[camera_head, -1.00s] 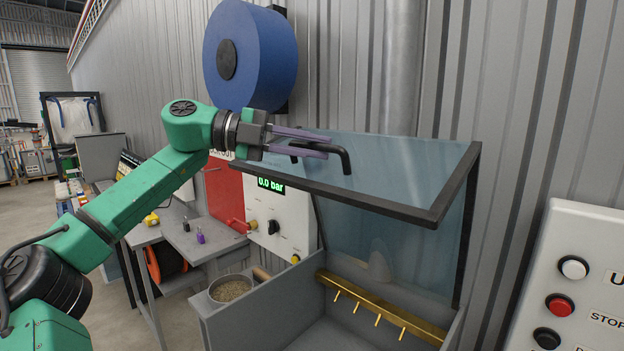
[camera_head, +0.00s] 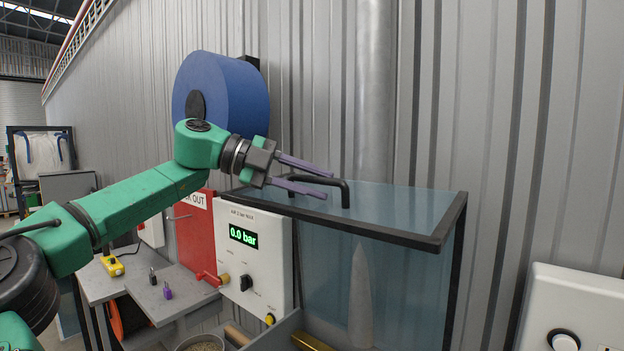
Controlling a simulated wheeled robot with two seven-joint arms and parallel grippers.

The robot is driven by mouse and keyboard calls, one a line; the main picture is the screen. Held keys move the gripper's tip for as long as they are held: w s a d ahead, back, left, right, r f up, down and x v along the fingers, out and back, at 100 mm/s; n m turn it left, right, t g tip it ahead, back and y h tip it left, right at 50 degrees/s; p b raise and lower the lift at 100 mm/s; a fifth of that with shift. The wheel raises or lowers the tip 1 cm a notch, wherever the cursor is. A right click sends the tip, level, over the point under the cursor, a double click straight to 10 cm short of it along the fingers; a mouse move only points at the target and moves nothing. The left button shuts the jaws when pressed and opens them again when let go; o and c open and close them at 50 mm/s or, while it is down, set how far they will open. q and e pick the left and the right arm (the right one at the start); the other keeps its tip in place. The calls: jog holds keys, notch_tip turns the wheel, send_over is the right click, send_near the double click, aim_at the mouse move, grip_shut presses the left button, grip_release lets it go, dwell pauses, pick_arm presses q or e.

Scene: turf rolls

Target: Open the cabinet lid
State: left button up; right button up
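A black bent handle (camera_head: 346,194) sits on the frame's near-left part. My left gripper (camera_head: 330,184) is at this handle, its two purple fingers apart, one above and one below the handle bar. Whether they touch the bar I cannot tell. My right gripper is out of view. Only the top of the cabinet's grey base shows, at the bottom edge.
A white control box (camera_head: 255,262) reading 0.0 bar stands left of the lid. A blue roll (camera_head: 228,95) hangs on the corrugated wall behind my gripper. A grey side table (camera_head: 150,290) holds small items. A white button panel (camera_head: 575,300) is at the lower right.

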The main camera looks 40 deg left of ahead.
pick_arm(q)
jog(key=shift+o, duration=0.2)
jog(key=shift+w, duration=0.15)
jog(key=shift+a+r, duration=0.1)
jog(key=shift+a, duration=0.05)
jog(key=v, duration=1.4)
jog(key=shift+s, duration=0.2)
jog(key=shift+r, duration=0.1)
